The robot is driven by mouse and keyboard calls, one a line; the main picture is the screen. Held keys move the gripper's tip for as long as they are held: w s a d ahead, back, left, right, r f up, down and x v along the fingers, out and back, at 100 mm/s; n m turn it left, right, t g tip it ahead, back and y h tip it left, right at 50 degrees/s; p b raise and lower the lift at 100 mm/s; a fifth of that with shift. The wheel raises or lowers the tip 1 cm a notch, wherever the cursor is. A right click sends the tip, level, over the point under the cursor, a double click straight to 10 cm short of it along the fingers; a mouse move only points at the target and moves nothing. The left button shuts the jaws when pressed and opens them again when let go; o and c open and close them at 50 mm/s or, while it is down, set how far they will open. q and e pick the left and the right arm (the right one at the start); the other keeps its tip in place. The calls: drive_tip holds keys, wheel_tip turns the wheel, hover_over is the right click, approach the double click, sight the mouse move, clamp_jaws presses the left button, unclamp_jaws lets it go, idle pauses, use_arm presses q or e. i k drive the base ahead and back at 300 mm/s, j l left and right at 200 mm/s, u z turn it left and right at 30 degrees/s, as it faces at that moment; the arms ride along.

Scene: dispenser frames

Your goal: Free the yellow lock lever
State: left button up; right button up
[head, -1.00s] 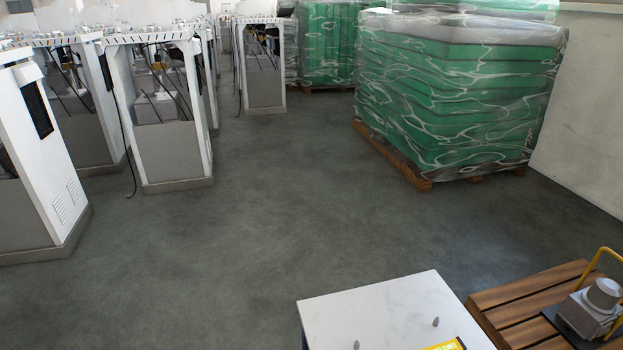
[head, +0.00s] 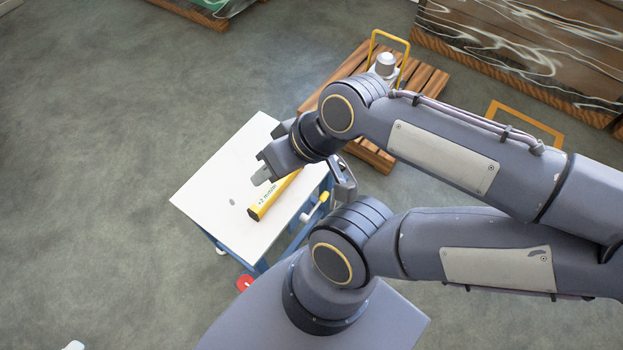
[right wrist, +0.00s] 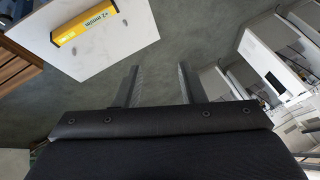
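A small lever with a yellow tip (head: 323,196) and a pale handle shows at the right side of a white-topped table (head: 215,185) with a blue frame. It looks like the yellow lock lever. Whether it is locked cannot be told. My right gripper (head: 303,178) is above the table's right part, its fingers apart and empty. One finger appears close to the lever in the picture; the height gap is unclear. In the right wrist view the two fingers (right wrist: 160,85) are spread over bare floor, and the lever does not show. My left gripper is not in view.
A yellow bar with print (head: 272,197) lies on the tabletop near the right gripper. It also shows in the right wrist view (right wrist: 82,22). Behind the table is a wooden pallet (head: 425,85) with a yellow-handled device (head: 384,66).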

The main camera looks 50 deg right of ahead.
sight(304, 217)
drive_tip(key=k+z, duration=0.15)
drive_tip(key=z, duration=1.65)
drive_tip(key=k+l+z, duration=0.1)
drive_tip(key=l, duration=0.4)
drive_tip(key=k+l, duration=0.15)
drive_tip(key=l, duration=0.3)
drive_tip(key=k+l+z, duration=0.15)
drive_tip(key=l, duration=0.35)
drive_tip(key=i, duration=0.05)
